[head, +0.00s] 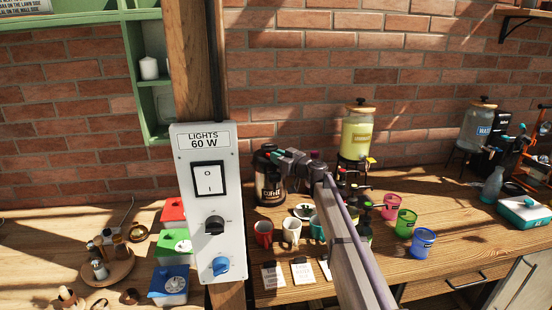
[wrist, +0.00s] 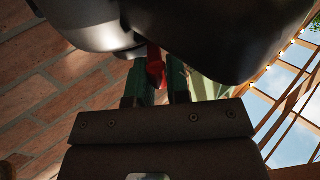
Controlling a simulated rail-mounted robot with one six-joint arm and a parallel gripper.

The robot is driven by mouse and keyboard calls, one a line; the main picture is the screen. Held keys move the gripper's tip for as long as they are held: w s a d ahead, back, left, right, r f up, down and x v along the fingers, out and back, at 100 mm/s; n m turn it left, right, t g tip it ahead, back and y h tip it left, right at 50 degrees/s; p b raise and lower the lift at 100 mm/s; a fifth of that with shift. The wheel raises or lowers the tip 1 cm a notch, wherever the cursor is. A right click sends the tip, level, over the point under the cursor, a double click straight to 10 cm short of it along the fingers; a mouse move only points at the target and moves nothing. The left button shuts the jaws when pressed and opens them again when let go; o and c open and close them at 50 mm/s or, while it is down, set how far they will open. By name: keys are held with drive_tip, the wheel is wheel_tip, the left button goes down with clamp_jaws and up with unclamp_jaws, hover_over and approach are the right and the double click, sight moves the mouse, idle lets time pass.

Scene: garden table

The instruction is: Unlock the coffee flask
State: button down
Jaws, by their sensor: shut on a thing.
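The coffee flask (head: 270,186) is dark with a printed label and stands on the wooden table at the foot of the brick wall. My gripper (head: 274,154) is at the top of the flask, reaching in from the right. In the wrist view, the green fingers of my gripper (wrist: 156,84) are closed on a small red part (wrist: 155,62) under the dark rounded flask top (wrist: 220,35). The red part looks like the flask's lock. The fingers hide some of it, and I cannot tell which way it is set.
A grey switch panel (head: 208,255) stands in front, left of the flask. A red mug (head: 263,233) and a white mug (head: 292,231) are in front of the flask. A yellow drink dispenser (head: 358,135) stands to the right, with coloured cups (head: 405,223) nearer the front.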

drive_tip(key=shift+w+d+n+g+y, duration=0.1)
drive_tip(key=shift+w+n+g+y, duration=0.15)
drive_tip(key=shift+n+g+y, duration=0.65)
drive_tip(key=shift+w+d+n+g+y, duration=0.25)
drive_tip(key=shift+n+g, duration=0.85)
drive_tip(key=shift+g, duration=0.8)
drive_tip(key=shift+w+n+g+y, duration=0.2)
drive_tip(key=shift+n+g+y, duration=0.45)
drive_tip(key=shift+n+g, duration=0.55)
drive_tip(key=shift+g, duration=0.6)
drive_tip(key=c, duration=1.2)
unclamp_jaws()
drive_tip(key=shift+s+a, duration=0.1)
drive_tip(key=shift+o, duration=0.5)
wheel_tip(320, 180, up, 10)
drive_tip(key=p, duration=1)
